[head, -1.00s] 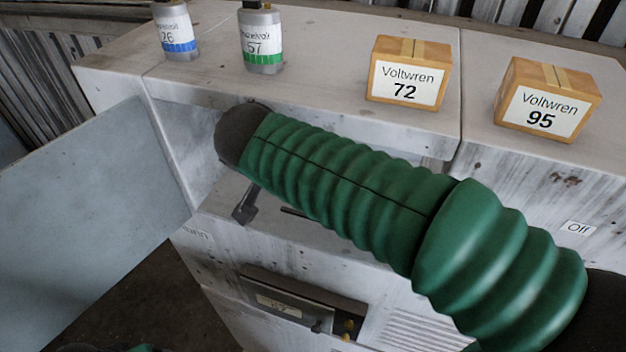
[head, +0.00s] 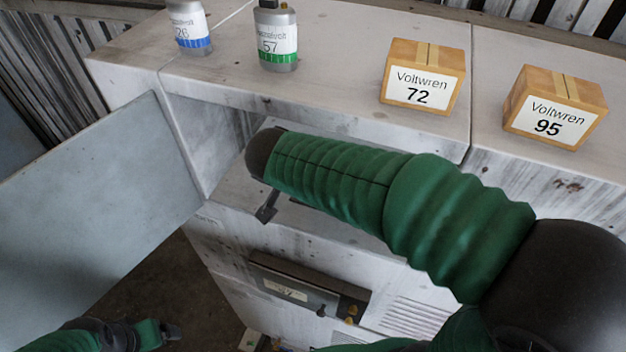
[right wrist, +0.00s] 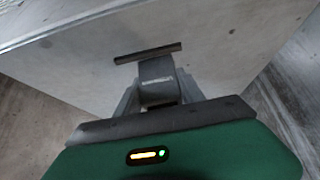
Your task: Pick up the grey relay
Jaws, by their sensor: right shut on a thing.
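My right gripper (right wrist: 157,84) is shut on a small grey block, apparently the grey relay (right wrist: 157,73), in the right wrist view. Its lower part is hidden between the fingers. A dark bar (right wrist: 148,53) shows just beyond it against a grey surface; I cannot tell whether they touch. In the head view my right arm reaches to the open compartment of the grey housing (head: 225,240). A dark part of the right gripper (head: 267,209) shows below the wrist, and the relay is not visible there. My left gripper (head: 168,332) is at the lower left, with its finger gap unclear.
An open door panel (head: 85,205) stands left of the compartment. Two canisters, one blue-banded (head: 190,28) and one green-banded (head: 277,38), and boxes Voltwren 72 (head: 422,77) and Voltwren 95 (head: 555,107) stand on top. A recessed panel (head: 308,290) lies below.

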